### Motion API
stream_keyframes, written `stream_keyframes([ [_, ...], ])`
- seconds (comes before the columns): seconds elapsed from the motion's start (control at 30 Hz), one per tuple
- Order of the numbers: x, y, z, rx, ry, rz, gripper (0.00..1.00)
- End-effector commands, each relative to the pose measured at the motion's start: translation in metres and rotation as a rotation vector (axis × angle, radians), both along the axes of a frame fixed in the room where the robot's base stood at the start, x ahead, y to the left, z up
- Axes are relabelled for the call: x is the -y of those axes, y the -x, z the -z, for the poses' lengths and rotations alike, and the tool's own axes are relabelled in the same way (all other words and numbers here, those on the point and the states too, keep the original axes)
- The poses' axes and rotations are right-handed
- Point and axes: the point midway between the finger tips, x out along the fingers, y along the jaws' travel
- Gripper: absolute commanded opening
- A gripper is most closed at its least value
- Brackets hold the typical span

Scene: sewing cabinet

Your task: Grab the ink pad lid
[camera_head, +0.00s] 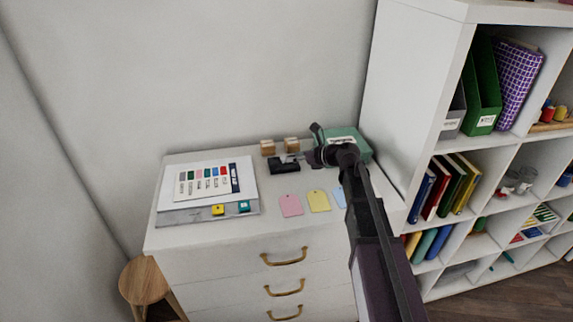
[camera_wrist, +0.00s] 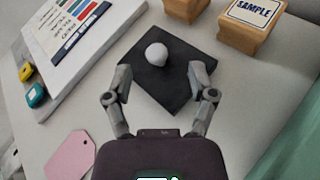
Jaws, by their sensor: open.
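The ink pad lid (camera_wrist: 172,78) is a flat black square with a pale round knob (camera_wrist: 157,54) on top, in the upper middle of the wrist view. In the head view the black ink pad lid (camera_head: 283,168) lies on the white cabinet top, partly behind my gripper. The pad under it cannot be told apart. My gripper (camera_wrist: 161,72) is open and empty, its fingers apart on either side of the lid, with the knob between and slightly beyond the tips. In the head view my gripper (camera_head: 298,158) reaches in from the right, close to the lid.
Two wooden stamps (camera_wrist: 255,25) stand just behind the lid. Pink (camera_head: 291,205) and yellow (camera_head: 318,201) tags lie in front. A green box (camera_head: 347,142) stands right, by the shelf unit (camera_head: 415,95).

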Motion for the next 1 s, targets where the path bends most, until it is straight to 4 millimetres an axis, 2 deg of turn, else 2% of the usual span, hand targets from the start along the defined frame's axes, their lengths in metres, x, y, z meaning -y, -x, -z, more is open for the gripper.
stream_keyframes([
  [0.2, -0.024, -0.009, 0.012, 0.001, 0.001, -0.003, 0.72],
  [0.33, -0.032, -0.013, 0.015, 0.000, 0.001, -0.001, 0.72],
  [0.97, -0.035, -0.013, 0.015, 0.001, 0.000, -0.001, 0.72],
  [1.0, -0.035, -0.013, 0.015, 0.001, 0.000, -0.001, 0.60],
])
